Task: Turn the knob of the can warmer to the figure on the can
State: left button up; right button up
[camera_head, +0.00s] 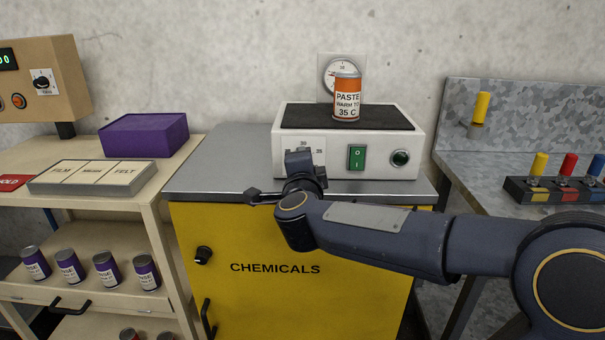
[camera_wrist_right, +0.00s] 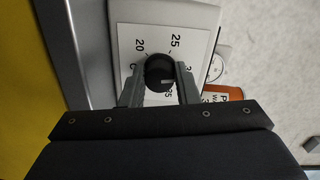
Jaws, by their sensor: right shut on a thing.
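The can warmer (camera_head: 400,167) is a white box with a dark top, a green switch and a green lamp. An orange and white can (camera_head: 347,98) stands upright on it and reads "PASTE WARM TO 35 C". The black knob (camera_wrist_right: 158,68) shows in the right wrist view on a white dial plate (camera_wrist_right: 190,32) with figures including 20, 25 and 35. A pale mark on the knob lies toward its lower right; which figure it meets I cannot tell. My right gripper (camera_wrist_right: 158,82) is shut on the knob, one finger each side. In the head view my right wrist (camera_head: 300,185) hides the knob.
The warmer stands on the grey top of a yellow chemicals cabinet (camera_head: 275,285). A wall dial (camera_head: 330,72) is behind it. A purple box (camera_head: 145,135) and sorting tray (camera_head: 60,187) are at left. A block with coloured handles (camera_head: 540,190) is at right.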

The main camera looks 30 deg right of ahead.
jog(key=m+b, duration=0.2)
jog(key=m, duration=0.1)
jog(key=m+b, duration=0.1)
jog(key=shift+f+b, duration=0.25)
jog(key=shift+b, duration=0.1)
jog(key=m+b, duration=0.3)
jog(key=m, duration=0.1)
jog(key=m+b, duration=0.3)
jog(key=m, duration=0.1)
jog(key=shift+t+b, duration=0.3)
jog(key=shift+r+m+b, duration=0.1)
jog(key=shift+m+b, duration=0.9)
jog(key=shift+m, duration=0.4)
jog(key=o, duration=1)
jog(key=shift+d+r, duration=0.1)
jog(key=shift+s, duration=0.1)
